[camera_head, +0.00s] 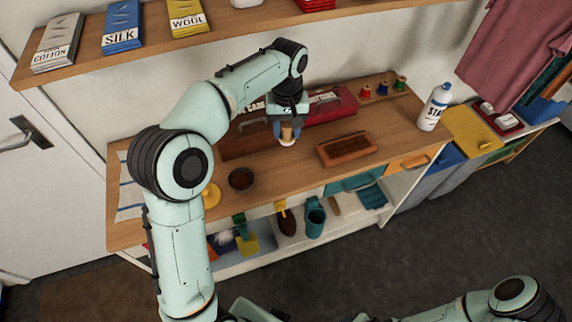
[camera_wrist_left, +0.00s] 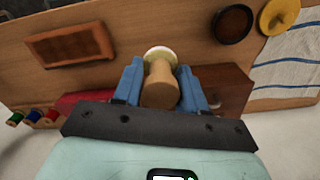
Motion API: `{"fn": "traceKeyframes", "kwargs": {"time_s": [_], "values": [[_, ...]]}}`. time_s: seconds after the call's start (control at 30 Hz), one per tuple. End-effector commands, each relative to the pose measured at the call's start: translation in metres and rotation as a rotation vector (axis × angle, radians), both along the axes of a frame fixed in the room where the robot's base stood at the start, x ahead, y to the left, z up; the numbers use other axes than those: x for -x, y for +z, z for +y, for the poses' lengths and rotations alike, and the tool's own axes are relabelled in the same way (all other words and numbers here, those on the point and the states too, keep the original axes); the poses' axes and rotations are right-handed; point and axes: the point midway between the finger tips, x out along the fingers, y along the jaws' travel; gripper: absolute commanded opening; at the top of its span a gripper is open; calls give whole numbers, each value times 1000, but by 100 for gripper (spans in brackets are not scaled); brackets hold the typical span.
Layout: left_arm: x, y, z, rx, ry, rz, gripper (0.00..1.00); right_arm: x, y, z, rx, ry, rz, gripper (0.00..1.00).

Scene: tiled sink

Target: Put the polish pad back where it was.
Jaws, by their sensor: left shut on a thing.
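My left gripper (camera_head: 287,129) is shut on the polish pad (camera_head: 287,142), which has a pale wooden handle and a round white pad facing down. In the left wrist view the blue fingers stand on both sides of the handle (camera_wrist_left: 160,87), with the white rim of the pad (camera_wrist_left: 160,52) beyond it. The pad is over the worktop (camera_head: 300,172), in front of the brown and red boxes. I cannot tell whether it touches the wood. A shallow brown wooden tray (camera_head: 346,149) lies to its right. My right gripper is out of view.
A round dark-filled tin (camera_head: 241,179) and a yellow lid (camera_head: 210,195) lie at left near a striped cloth (camera_head: 130,190). Behind stand a brown box (camera_head: 244,141) and a red box (camera_head: 332,106). Spools (camera_head: 382,89) and a spray-starch bottle (camera_head: 434,107) are at right.

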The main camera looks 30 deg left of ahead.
Motion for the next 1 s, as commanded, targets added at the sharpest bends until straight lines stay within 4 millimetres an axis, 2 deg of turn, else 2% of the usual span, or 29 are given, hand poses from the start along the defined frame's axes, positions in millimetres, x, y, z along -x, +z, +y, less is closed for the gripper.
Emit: {"fn": "traceKeyframes", "kwargs": {"time_s": [0.03,0.1,0.3,0.53,0.8,1.0], "values": [[2,-19,0,0,0,7,13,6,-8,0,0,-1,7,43],[3,-38,0,-1,1,6,13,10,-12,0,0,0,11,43],[1,-76,0,-1,0,3,13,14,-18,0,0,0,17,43],[1,-95,0,1,0,1,13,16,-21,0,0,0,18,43],[1,-138,0,0,0,1,13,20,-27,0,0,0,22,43],[0,-142,0,0,0,-2,13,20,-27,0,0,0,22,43]]}}
